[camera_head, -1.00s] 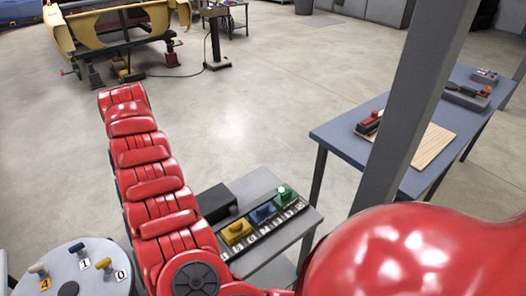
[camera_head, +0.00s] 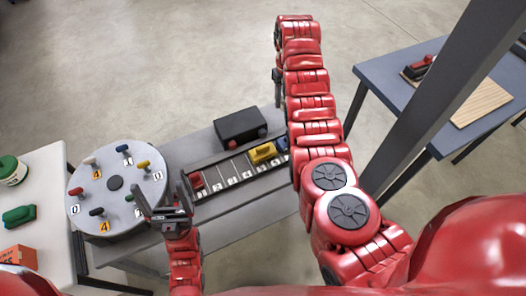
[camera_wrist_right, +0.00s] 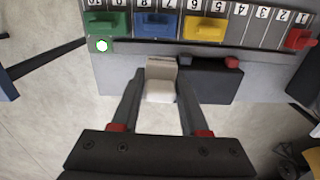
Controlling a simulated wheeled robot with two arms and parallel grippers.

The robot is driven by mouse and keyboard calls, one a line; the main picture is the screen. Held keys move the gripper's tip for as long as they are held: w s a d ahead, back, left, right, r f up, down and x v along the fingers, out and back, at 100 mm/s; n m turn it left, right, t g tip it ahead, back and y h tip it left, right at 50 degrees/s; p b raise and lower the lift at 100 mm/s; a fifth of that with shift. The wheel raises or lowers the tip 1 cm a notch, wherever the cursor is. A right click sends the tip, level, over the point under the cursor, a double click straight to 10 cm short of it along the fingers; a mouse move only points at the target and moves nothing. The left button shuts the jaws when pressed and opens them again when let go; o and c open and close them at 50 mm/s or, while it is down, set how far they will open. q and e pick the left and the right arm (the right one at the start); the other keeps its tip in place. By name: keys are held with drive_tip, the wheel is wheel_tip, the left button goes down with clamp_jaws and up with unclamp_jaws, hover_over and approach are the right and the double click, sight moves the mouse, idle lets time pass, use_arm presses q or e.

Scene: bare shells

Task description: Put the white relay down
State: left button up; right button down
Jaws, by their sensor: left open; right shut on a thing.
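My right gripper (camera_wrist_right: 160,88) is shut on the white relay (camera_wrist_right: 160,92), which shows pale between its fingertips. The relay is beside the black box (camera_wrist_right: 208,82), over the bench's edge in this view; I cannot tell whether it touches anything. In the head view my right arm hides the relay. The numbered rail (camera_wrist_right: 258,30) holds a green relay (camera_wrist_right: 106,22), a blue relay (camera_wrist_right: 155,26), a yellow relay (camera_wrist_right: 205,28) and a red relay (camera_wrist_right: 299,39). My left gripper (camera_head: 162,205) is open and empty between the round dial table and the rail.
The round table (camera_head: 116,212) with several coloured knobs stands left of the grey bench (camera_head: 205,140). A white table (camera_head: 45,165) is at the far left. A grey post (camera_head: 430,110) and a blue table (camera_head: 385,90) stand on the right.

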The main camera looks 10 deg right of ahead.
drive_tip(key=s+a+f+p, duration=0.3)
drive_tip(key=s+f, duration=0.1)
drive_tip(key=s, duration=0.4)
drive_tip(key=s+a+f+p, duration=0.3)
drive_tip(key=s+f, duration=0.1)
drive_tip(key=s, duration=0.4)
drive_tip(key=s+a+f+p, duration=0.3)
drive_tip(key=s+f, duration=0.1)
drive_tip(key=s, duration=0.4)
drive_tip(key=b, duration=0.8)
hover_over(246, 170)
wheel_tip(246, 170, down, 2)
drive_tip(key=shift+w+a+r, duration=0.2)
drive_tip(key=shift+w, duration=0.25)
drive_tip(key=shift+w+a+r, duration=0.15)
drive_tip(key=shift+w+a, duration=0.05)
drive_tip(key=shift+w, duration=0.2)
drive_tip(key=shift+w+a+f, duration=0.1)
drive_tip(key=shift+w+a, duration=0.1)
drive_tip(key=shift+w, duration=0.2)
